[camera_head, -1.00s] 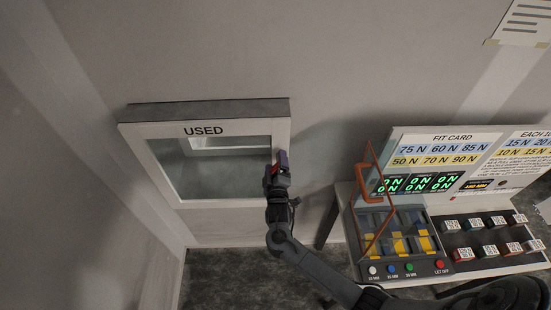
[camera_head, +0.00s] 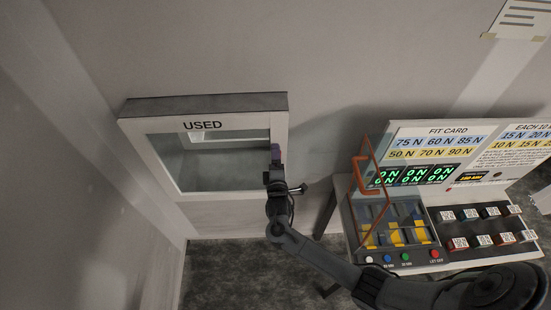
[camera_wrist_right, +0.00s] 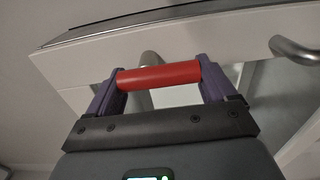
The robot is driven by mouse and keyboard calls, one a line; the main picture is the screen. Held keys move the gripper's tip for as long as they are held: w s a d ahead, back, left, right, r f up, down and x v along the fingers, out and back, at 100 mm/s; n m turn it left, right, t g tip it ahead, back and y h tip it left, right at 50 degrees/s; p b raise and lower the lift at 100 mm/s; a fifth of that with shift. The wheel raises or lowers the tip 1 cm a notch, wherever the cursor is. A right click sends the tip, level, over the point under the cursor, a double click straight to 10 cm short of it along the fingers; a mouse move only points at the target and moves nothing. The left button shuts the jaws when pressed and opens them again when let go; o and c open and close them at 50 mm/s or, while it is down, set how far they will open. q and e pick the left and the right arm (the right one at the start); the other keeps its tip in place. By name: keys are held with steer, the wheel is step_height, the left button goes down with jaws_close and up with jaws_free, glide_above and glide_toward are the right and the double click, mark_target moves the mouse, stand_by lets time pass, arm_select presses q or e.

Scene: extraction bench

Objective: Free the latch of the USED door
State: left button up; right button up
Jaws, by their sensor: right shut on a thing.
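The USED door (camera_head: 158,166) is a pale framed door with a window, low on the wall at left in the head view. It looks closed. My right gripper (camera_head: 275,155) is at the right side of its frame, with a purple finger showing. In the right wrist view the purple fingers of my gripper (camera_wrist_right: 158,80) are shut on a red cylindrical grip (camera_wrist_right: 175,76), one finger at each end. A grey metal post (camera_wrist_right: 150,62) shows behind the grip. The grip is hidden in the head view. My left gripper is not in view.
A curved metal bar (camera_wrist_right: 296,50) is at the right of the wrist view. A bench (camera_head: 440,268) with a fit card (camera_head: 440,142), green displays, buttons and several labelled blocks stands at right. An orange frame (camera_head: 364,180) rises from it. The wall between is clear.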

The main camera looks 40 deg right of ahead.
stand_by(0.3)
steer(key=o, duration=0.9)
steer(key=shift+c, duration=0.2)
steer(key=shift+s, duration=0.1)
steer(key=b+v, duration=0.2)
steer(key=v, duration=0.8)
steer(key=shift+s+a, duration=0.25)
